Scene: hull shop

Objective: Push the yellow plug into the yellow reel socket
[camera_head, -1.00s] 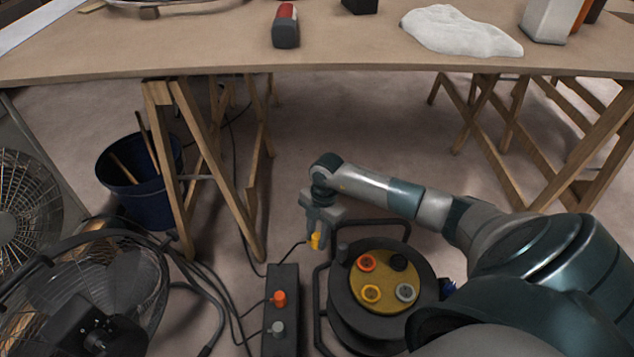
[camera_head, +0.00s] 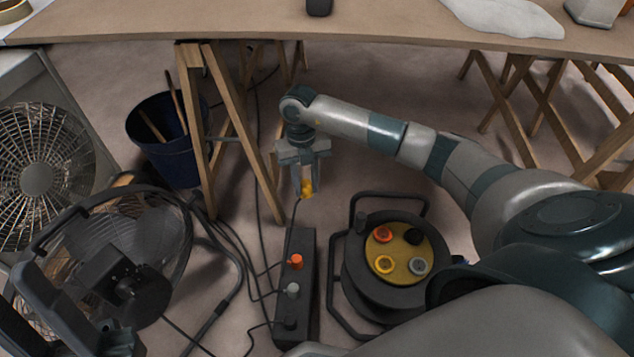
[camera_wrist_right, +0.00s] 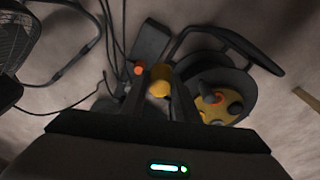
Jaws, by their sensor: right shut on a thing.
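The yellow plug (camera_head: 306,187) is between the fingers of my right gripper (camera_head: 304,183), which is shut on it. It also shows between the fingers in the right wrist view (camera_wrist_right: 159,88). A dark cable hangs from the plug. The cable reel (camera_head: 366,273) stands on the floor to the right of and nearer than the gripper. Its yellow face holds an orange-red, a black, a grey and a yellow socket. The yellow reel socket (camera_head: 384,264) is at the face's lower left and looks empty. Plug and socket are apart. My left gripper is not in view.
A black power strip (camera_head: 310,298) with orange and grey plugs lies left of the reel. Fans (camera_head: 110,270) and loose cables crowd the left floor. A blue bucket (camera_head: 165,150) and wooden trestles (camera_head: 235,130) stand behind, under the workbench (camera_head: 400,32).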

